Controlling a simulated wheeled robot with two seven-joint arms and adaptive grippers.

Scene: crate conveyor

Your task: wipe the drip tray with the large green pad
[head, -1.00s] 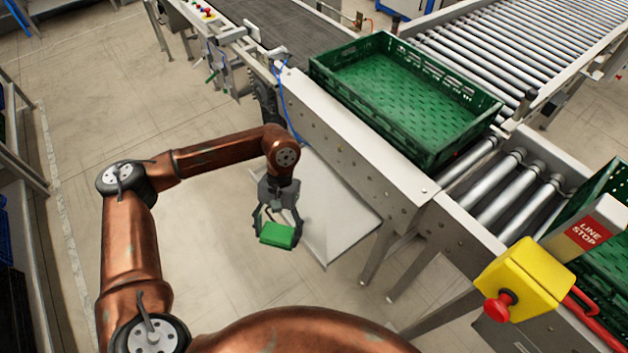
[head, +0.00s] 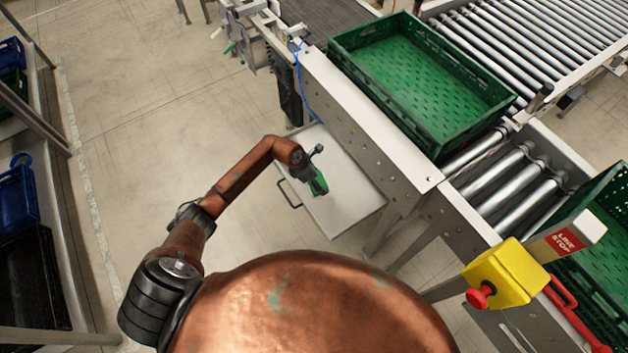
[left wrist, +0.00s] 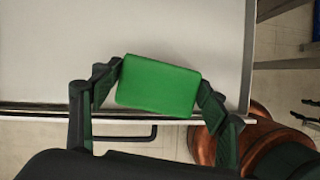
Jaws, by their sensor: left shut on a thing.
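The large green pad (left wrist: 158,86) is a bright green block, held between both fingers of my left gripper (left wrist: 160,88). In the head view the left gripper (head: 314,178) is over the drip tray, with part of the pad (head: 319,186) showing beside it. The drip tray (head: 347,205) is a flat pale sheet with a dark handle at its left edge, below the conveyor side. It also fills much of the left wrist view (left wrist: 60,50). I cannot tell whether the pad touches the tray.
A green crate (head: 349,52) sits on the conveyor above the tray, with the conveyor's metal side (head: 365,120) close to the arm. A yellow line-stop box (head: 505,273) with a red button stands at the right. Open floor (head: 150,110) lies to the left.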

